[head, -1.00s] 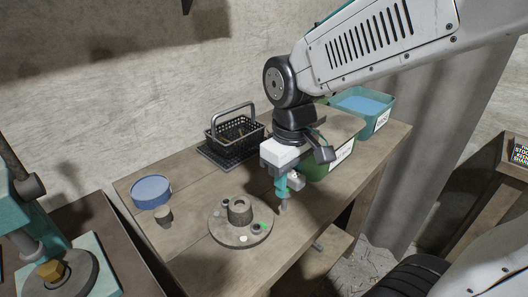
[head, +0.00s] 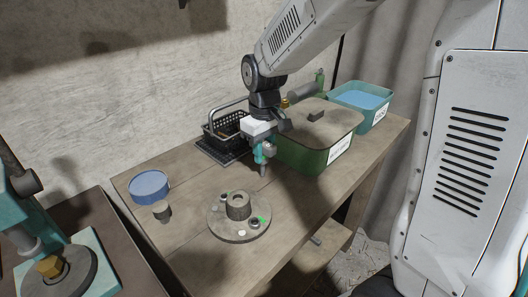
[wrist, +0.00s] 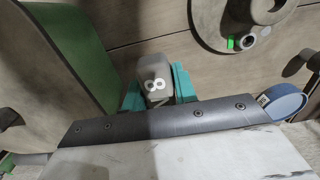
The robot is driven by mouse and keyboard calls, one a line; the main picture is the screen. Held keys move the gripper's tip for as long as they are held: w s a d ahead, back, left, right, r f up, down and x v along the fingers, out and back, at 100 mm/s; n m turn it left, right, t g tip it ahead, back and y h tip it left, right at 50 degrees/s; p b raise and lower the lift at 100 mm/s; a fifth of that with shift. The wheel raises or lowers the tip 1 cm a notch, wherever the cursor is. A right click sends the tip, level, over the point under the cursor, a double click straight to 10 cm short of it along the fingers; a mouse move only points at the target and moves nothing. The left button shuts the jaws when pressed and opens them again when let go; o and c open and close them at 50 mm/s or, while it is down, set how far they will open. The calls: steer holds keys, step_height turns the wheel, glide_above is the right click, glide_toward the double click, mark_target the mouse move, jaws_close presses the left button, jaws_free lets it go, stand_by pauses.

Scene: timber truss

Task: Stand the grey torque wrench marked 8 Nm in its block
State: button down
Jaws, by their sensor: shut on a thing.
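My gripper (head: 263,156) is shut on a grey torque wrench (head: 263,171), held roughly upright over the bench between the green bin and the round flange. In the wrist view the wrench's grey top (wrist: 156,72) shows a white 8, between my teal fingers. Its lower end is too small to tell whether it touches the bench. The round grey flange (head: 228,232), with a raised central boss, small fittings and a green mark, lies in front of my gripper, apart from it. It also shows in the wrist view (wrist: 210,25). I cannot make out a wrench block.
A green lidded bin (head: 300,154) stands right of my gripper, close by. A teal bin (head: 381,113) stands behind it. A black basket (head: 222,133) is behind my gripper. A blue tin (head: 150,187) and a small grey cylinder (head: 162,211) are at left. The bench between them is clear.

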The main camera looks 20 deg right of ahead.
steer(key=shift+f, duration=0.3)
steer(key=shift+f, duration=0.2)
steer(key=c, duration=1.1)
jaws_free()
steer(key=shift+r, duration=0.15)
